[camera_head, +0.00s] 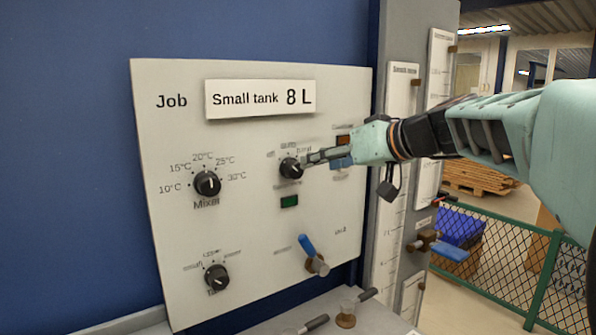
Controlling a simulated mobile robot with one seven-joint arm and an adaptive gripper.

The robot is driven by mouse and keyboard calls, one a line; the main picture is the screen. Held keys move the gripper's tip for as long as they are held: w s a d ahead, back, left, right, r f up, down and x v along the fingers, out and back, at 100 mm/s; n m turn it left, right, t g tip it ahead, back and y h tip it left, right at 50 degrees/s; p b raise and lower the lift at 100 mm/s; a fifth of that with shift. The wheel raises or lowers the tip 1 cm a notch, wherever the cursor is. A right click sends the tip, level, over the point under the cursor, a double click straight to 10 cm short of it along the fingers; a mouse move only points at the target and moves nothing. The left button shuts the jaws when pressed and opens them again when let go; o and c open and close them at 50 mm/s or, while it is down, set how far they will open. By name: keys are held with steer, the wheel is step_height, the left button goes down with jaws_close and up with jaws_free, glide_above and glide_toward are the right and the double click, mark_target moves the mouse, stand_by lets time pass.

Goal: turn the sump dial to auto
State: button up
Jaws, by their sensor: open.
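The panel (240,225) carries three black dials. The dial (291,168) at upper right has small labels around its top, one like "off" at left, and a blurred name below; I take it for the sump dial. Its pointer direction is too small to tell. My gripper (311,160) comes in from the right, its fingertips at the dial's right edge. It is open and holds nothing that I can see. Whether the fingers touch the dial, or sit in front of it, I cannot tell.
The Mixer dial (207,183) is at left and another dial (216,276) at lower left. A green indicator (289,202) sits below the sump dial. A blue-handled valve (308,246) sticks out lower down. A grey post (395,90) with gauges stands right of the panel.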

mark_target(298, 171)
steer(key=p+x, duration=0.2)
steer(key=x, duration=0.8)
steer(key=shift+d, duration=0.1)
steer(key=shift+f, duration=0.1)
steer(key=c, duration=1.2)
